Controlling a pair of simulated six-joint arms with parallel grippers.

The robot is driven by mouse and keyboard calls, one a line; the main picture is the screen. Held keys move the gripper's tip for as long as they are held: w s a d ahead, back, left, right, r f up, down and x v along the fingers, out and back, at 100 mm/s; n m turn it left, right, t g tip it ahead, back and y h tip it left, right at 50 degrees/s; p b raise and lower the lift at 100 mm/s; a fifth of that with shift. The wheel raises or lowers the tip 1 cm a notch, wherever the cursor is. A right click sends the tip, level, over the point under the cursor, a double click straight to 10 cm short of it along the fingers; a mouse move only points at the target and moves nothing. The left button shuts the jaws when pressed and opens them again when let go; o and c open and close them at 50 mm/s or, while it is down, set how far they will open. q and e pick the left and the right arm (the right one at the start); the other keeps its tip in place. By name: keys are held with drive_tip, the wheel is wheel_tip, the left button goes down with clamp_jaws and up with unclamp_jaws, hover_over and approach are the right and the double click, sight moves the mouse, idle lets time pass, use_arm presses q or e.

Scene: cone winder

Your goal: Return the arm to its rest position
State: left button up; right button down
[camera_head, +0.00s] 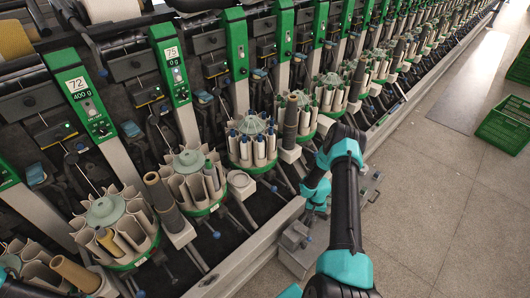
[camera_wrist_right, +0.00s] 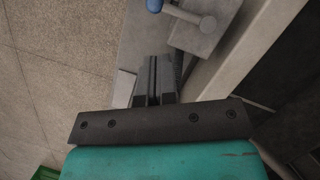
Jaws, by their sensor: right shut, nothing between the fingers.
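My right arm (camera_head: 346,215) enters the head view from the bottom and bends down over the front edge of the winder. In the right wrist view my right gripper (camera_wrist_right: 153,70) has its dark fingers together with nothing between them. It is beside a grey metal block with a knob (camera_wrist_right: 207,24) on the machine's front. In the head view its fingertips are hard to make out. A piece of my left arm (camera_head: 10,263) shows at the lower left edge; my left gripper is out of the picture.
The winder's long front rail (camera_head: 250,250) runs diagonally, with round bobbin magazines (camera_head: 252,140) and green-topped posts (camera_head: 175,70) behind it. A grey box (camera_head: 296,238) sits at the rail by my right arm. Green crates (camera_head: 505,125) stand at the right; the floor (camera_head: 430,210) between is clear.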

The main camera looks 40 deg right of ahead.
drive_tip(key=w+a+r+n+t+y, duration=0.1)
drive_tip(key=w+a+r+n, duration=0.2)
drive_tip(key=a, duration=0.7)
drive_tip(key=w+a+r+n+t, duration=0.15)
drive_tip(key=a+r, duration=0.35)
drive_tip(key=a, duration=0.5)
drive_tip(key=s+a+r+n, duration=0.2)
drive_tip(key=s+a+r, duration=0.1)
drive_tip(key=a+r, duration=0.3)
drive_tip(key=s+a+r+n, duration=0.2)
drive_tip(key=a+r, duration=0.4)
drive_tip(key=a, duration=0.5)
drive_tip(key=shift+s+a, duration=0.3)
drive_tip(key=shift+s, duration=0.5)
drive_tip(key=shift+t, duration=0.25)
